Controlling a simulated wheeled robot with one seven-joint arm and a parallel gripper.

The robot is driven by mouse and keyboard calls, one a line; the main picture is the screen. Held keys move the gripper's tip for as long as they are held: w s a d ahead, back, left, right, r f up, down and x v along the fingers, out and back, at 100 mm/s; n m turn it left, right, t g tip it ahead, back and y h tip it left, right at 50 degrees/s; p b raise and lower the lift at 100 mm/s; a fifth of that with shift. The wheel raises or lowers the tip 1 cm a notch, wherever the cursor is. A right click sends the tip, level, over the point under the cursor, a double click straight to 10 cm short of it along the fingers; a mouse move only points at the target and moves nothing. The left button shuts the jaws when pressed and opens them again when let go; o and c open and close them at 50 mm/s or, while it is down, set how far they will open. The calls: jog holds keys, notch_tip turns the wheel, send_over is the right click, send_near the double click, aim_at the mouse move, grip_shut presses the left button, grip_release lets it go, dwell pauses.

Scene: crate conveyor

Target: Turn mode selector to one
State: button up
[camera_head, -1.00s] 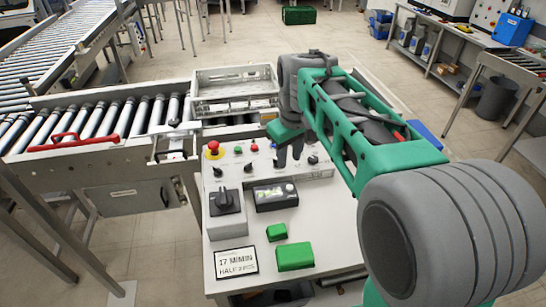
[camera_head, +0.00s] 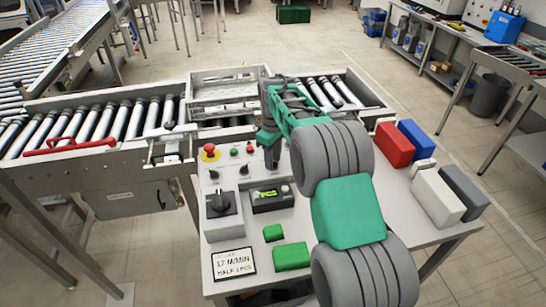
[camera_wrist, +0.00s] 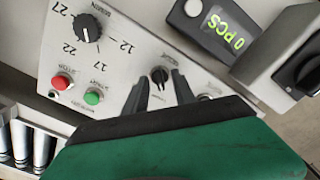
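In the wrist view a small black selector knob (camera_wrist: 160,75) sits on the light control panel (camera_wrist: 120,62), with lettering beside it too small to read. My gripper (camera_wrist: 157,90) is open, its two dark fingers apart, with the knob showing between and just beyond their tips. I cannot tell whether they touch it. In the head view my gripper (camera_head: 271,162) points down over the panel and hides part of it. A black knob (camera_head: 243,170) shows just left of the fingers.
A speed dial (camera_wrist: 88,28), red button (camera_wrist: 61,81) and green button (camera_wrist: 92,96) are near the fingers. A display box (camera_head: 272,197), rotary switch box (camera_head: 223,214) and red mushroom button (camera_head: 209,152) surround the area. Red (camera_head: 394,145) and white (camera_head: 437,196) blocks stand right.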

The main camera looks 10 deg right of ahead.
grip_shut()
dwell(0.6)
